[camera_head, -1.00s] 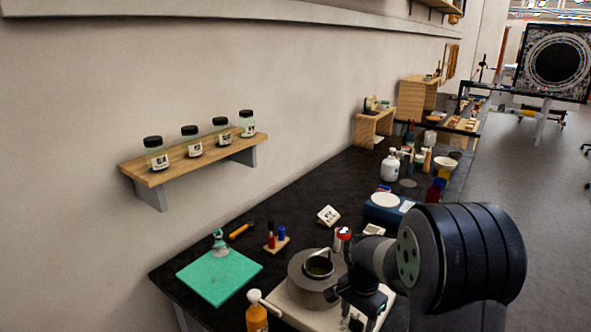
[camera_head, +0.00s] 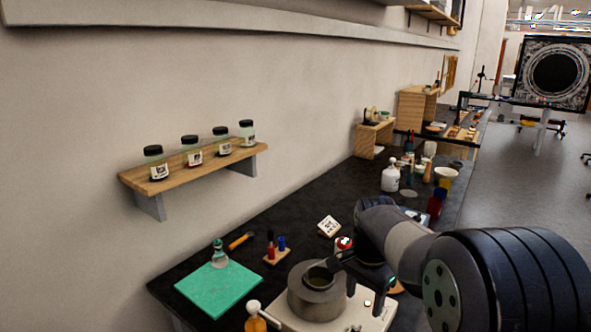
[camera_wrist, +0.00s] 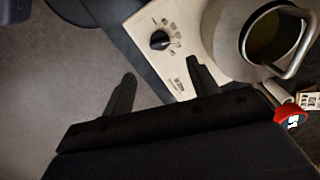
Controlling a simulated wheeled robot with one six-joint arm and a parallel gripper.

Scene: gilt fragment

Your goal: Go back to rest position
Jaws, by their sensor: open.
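My gripper (camera_wrist: 158,83) is open in the wrist view, with two dark fingers apart and nothing between them. In the head view my arm reaches in from the lower right, and its end is beside a grey metal pot (camera_head: 317,295). The pot stands on a white hot plate (camera_head: 366,312) with a dark knob, which shows in the wrist view (camera_wrist: 160,40). The pot also shows at the upper right of the wrist view (camera_wrist: 232,45), with a looped metal handle. A red-capped item (camera_head: 344,243) is just behind the pot. Part of the bench is hidden behind my arm.
A green mat (camera_head: 215,292) with a small flask (camera_head: 219,255) lies at the left. An orange bottle (camera_head: 256,320) stands at the front edge. A wall shelf (camera_head: 200,165) holds several jars. Bottles and cups crowd the bench farther back. Open floor (camera_head: 520,180) lies to the right.

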